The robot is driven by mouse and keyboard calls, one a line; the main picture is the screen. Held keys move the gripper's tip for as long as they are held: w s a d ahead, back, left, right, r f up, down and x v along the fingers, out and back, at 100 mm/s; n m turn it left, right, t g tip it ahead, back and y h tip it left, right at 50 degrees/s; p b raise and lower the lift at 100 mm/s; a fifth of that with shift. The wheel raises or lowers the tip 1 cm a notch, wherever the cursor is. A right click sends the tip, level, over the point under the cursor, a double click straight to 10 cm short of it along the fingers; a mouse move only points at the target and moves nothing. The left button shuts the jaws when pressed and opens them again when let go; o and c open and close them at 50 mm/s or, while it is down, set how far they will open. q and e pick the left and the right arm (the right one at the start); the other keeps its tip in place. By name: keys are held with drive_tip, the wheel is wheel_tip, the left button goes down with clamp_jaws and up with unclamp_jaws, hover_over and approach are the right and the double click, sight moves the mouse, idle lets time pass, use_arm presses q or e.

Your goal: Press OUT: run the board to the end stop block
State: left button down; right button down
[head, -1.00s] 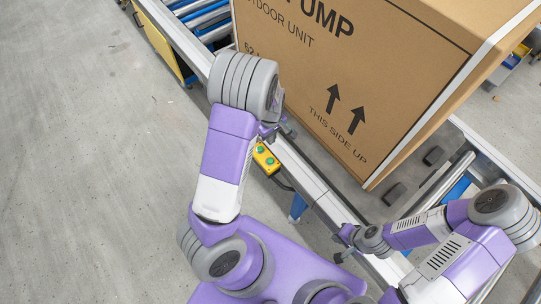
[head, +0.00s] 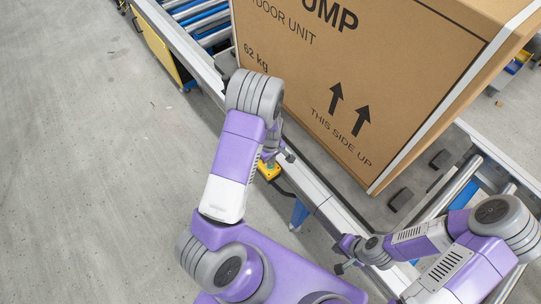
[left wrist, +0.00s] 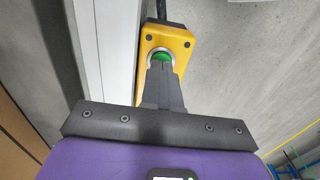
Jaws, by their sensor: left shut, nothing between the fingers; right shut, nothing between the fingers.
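A yellow button box (head: 268,171) is fixed beside the rail, partly hidden by my left gripper (head: 288,156). In the left wrist view the box (left wrist: 181,41) shows one green button (left wrist: 160,57); its lower part is behind my fingers. My left gripper (left wrist: 160,68) is shut and empty, its tips at this green button. I cannot tell whether they touch it, and no OUT label is readable. A grey board (head: 372,211) with black pads lies under the large carton (head: 300,90). I cannot identify the end stop block. My right gripper (head: 339,258) is shut and empty near the rail.
The pale rail (head: 318,196) runs diagonally past my arms. Blue and steel rollers (head: 212,38) lie at the upper left, and more rollers (head: 455,192) at the right. A yellow panel (head: 155,45) stands by the rail. The floor at left is clear.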

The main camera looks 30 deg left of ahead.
use_arm(q)
drive_tip(key=shift+f, duration=0.4)
